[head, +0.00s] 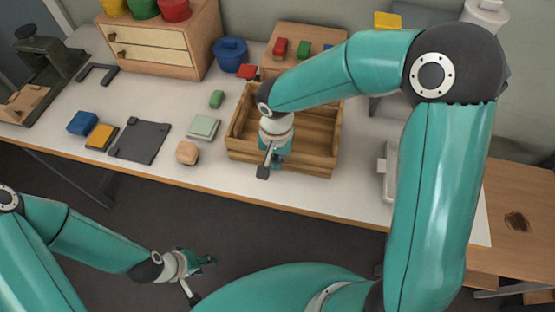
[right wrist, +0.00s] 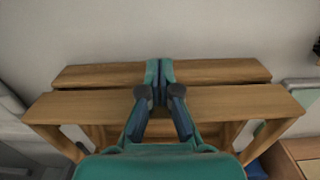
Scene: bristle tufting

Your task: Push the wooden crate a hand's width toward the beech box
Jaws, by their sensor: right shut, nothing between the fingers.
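The wooden crate (head: 315,164) is an open slatted box near the table's front edge. My right gripper (head: 277,158) is shut and empty, pointing down at the crate's front side. In the right wrist view its closed fingers (right wrist: 160,82) lie over two wooden slats (right wrist: 225,98); I cannot tell whether they touch. A pale wooden drawer box (head: 152,52) stands at the back left, and a low wooden box (head: 290,35) lies behind the crate; which is the beech box I cannot tell. My left gripper (head: 208,261) hangs before the table, too small to read.
A pale case (head: 388,172) lies to the right.

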